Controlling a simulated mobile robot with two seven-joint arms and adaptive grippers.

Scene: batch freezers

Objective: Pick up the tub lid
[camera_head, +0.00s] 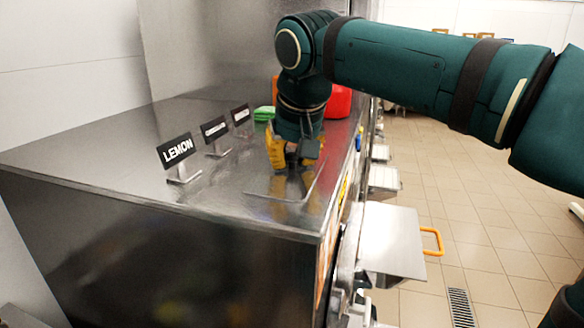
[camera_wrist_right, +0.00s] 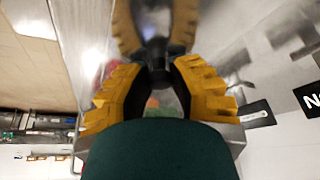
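A flat, thin steel plate, which looks like the tub lid (camera_head: 268,187), lies on the shiny steel top; only its near edges stand out clearly. My right gripper (camera_head: 292,160) points straight down at its far part, with yellow fingers and dark inner pads. In the right wrist view the fingers (camera_wrist_right: 155,52) come close together at a small dark spot, with their yellow reflection in the steel beyond. I cannot tell whether that spot is a handle between the fingertips or the tips themselves. My left gripper is not in view.
Flavour signs, one reading LEMON (camera_head: 177,155), stand left on the steel top (camera_head: 110,170). A green item (camera_head: 264,113) and a red container (camera_head: 338,102) are behind my gripper. A steel flap with an orange handle (camera_head: 432,241) juts out at right over the tiled floor.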

